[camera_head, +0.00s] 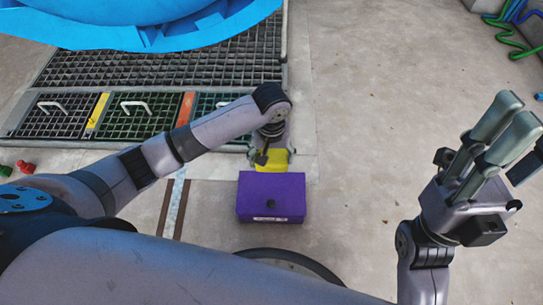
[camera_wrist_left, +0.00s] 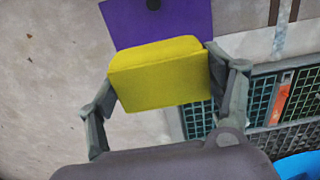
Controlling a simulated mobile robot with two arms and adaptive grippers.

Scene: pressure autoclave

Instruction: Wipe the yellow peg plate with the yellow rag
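The yellow rag (camera_head: 272,159) shows as a thick, soft-edged yellow block, partly covered by my left gripper (camera_head: 268,151) in the head view. In the left wrist view the rag (camera_wrist_left: 158,75) sits between the two fingers of my left gripper (camera_wrist_left: 165,72), which are against its sides. A narrow yellow strip (camera_head: 97,110) lies between two floor grates at the left of the head view; it may be the yellow peg plate, but I cannot make out pegs. My right gripper (camera_head: 513,146) is raised at the right, fingers spread and empty.
A purple box (camera_head: 270,197) with a dark round spot on top stands right beside the rag; it also shows in the wrist view (camera_wrist_left: 165,22). An orange strip (camera_head: 187,108) lies between grates with white handles. A large blue round body (camera_head: 150,22) stands at the back. The right floor is mostly clear.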

